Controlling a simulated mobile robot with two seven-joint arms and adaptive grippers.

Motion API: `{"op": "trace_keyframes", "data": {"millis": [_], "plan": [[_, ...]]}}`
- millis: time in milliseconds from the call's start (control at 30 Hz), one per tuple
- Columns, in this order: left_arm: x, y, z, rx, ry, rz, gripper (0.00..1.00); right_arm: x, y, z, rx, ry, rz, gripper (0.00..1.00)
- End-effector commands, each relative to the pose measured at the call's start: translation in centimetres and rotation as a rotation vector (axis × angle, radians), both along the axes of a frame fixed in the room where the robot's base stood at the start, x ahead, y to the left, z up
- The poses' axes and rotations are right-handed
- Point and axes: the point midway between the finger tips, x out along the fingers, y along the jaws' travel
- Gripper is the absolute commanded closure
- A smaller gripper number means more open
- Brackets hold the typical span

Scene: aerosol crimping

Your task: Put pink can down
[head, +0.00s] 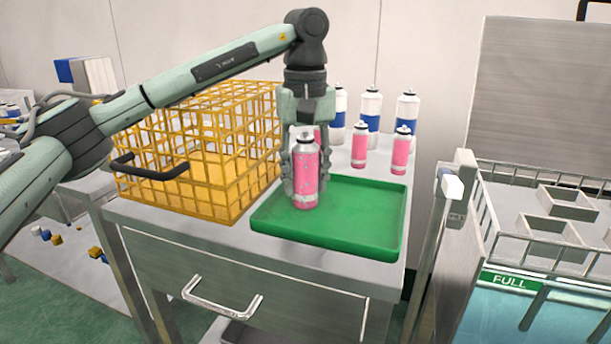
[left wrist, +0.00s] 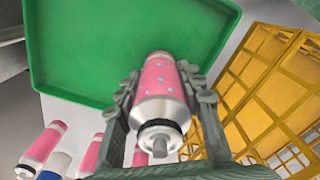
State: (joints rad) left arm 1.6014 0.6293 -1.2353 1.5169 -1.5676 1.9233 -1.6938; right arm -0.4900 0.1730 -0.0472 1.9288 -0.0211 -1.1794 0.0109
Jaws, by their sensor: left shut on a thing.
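The pink can (head: 306,178) has a silver top and a pale band at its base. My left gripper (head: 307,165) comes down from above and is shut on it, one finger on each side. The can is upright over the left part of the green tray (head: 345,240). Its base appears at or very near the tray floor; I cannot tell whether it touches. In the left wrist view the can (left wrist: 162,85) sits between the fingers (left wrist: 163,95), with the green tray (left wrist: 75,45) beyond it. My right gripper is not in view.
A yellow wire basket (head: 190,150) stands close left of the tray. Behind the tray stand more pink cans (head: 402,150) and taller white-and-blue cans (head: 371,112). The tray's right part is bare. A railed bin marked FULL (head: 510,281) is at the right.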

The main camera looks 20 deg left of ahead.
Motion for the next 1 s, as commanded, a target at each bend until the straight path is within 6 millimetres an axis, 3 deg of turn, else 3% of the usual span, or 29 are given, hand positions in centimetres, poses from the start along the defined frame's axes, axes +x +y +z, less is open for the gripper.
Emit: {"op": "trace_keyframes", "data": {"millis": [167, 200, 333, 733, 1000], "plan": [[0.0, 0.0, -0.4, -0.001, 0.001, -0.001, 0.96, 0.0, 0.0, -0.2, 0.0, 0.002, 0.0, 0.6], [0.0, 0.0, -0.3, -0.001, 0.001, -0.001, 0.58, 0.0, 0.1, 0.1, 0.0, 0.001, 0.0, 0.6], [0.0, 0.0, -0.3, -0.001, 0.001, -0.001, 0.42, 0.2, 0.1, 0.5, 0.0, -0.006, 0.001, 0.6], [0.0, 0.0, 0.6, 0.0, -0.001, -0.001, 0.42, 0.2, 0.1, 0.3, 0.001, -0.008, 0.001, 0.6], [0.0, -0.1, 5.9, -0.001, -0.003, -0.001, 0.42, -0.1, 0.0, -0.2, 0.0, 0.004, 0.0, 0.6]]}}
